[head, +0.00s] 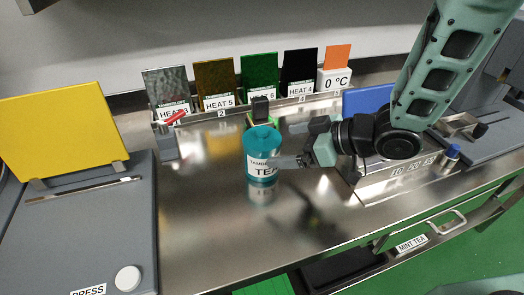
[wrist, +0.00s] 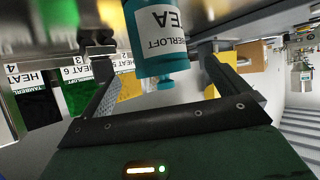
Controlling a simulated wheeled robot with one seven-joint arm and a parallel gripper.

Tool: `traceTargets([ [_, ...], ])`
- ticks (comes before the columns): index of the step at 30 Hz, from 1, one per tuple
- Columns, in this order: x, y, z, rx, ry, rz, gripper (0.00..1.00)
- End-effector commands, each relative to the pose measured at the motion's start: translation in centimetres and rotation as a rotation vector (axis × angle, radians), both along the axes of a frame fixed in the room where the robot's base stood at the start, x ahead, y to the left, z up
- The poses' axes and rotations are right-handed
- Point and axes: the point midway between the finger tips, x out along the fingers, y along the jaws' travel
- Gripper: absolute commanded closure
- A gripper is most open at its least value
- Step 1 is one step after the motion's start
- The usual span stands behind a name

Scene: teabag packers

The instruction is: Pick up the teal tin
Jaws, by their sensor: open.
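The teal tin (head: 262,141) stands upright on the steel counter, with a white label that partly reads TEA. My gripper (head: 283,161) reaches in from the right at the tin's side, level with it. One finger shows against the tin; the other is mostly hidden in the head view. In the wrist view, which is upside down, the tin (wrist: 153,66) is between the ends of the two spread fingers of my gripper (wrist: 158,52). A gap shows on both sides of it. The gripper is open and not closed on the tin.
Behind the tin, a rack holds several coloured panels, including a green panel (head: 259,75), with HEAT labels. A yellow board (head: 50,130) stands on the grey press (head: 95,230) at left. A blue panel (head: 366,100) stands at right. The counter (head: 215,225) in front is clear.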

Motion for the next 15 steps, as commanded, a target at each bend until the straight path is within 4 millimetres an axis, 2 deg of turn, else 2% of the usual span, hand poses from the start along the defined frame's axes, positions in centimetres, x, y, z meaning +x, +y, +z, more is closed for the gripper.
traceTargets([
  [3, 0.7, 1.3, -0.9, -0.001, 0.001, 0.001, 0.01],
  [10, 1.3, 2.5, -1.5, -0.001, 0.001, 0.001, 0.01],
  [15, 2.3, 4.5, -2.5, -0.001, 0.002, 0.004, 0.01],
])
